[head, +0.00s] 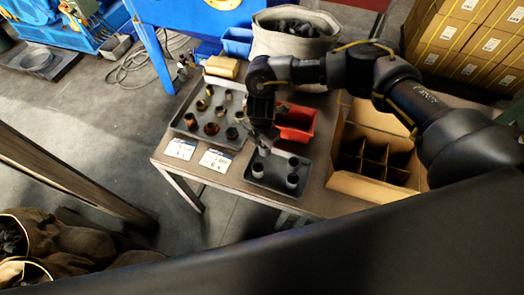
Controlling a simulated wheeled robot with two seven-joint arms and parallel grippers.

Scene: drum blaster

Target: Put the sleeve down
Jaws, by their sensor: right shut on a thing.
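My right gripper (265,141) reaches down from the right arm and is over the far left part of a small dark tray (272,187). It is shut on a sleeve (264,151), of which only a small greyish part shows below the fingers. I cannot tell whether the sleeve touches the tray floor. Dark upright sleeves stand in the small tray, one near its left side (258,169) and others at its right (292,180). My left gripper is not in view.
A larger grey tray (190,125) with several sleeves and rings lies to the left, with white cards (215,160) before it. A red bin (298,123) stands behind the small tray. A divided cardboard box (360,188) is close on the right.

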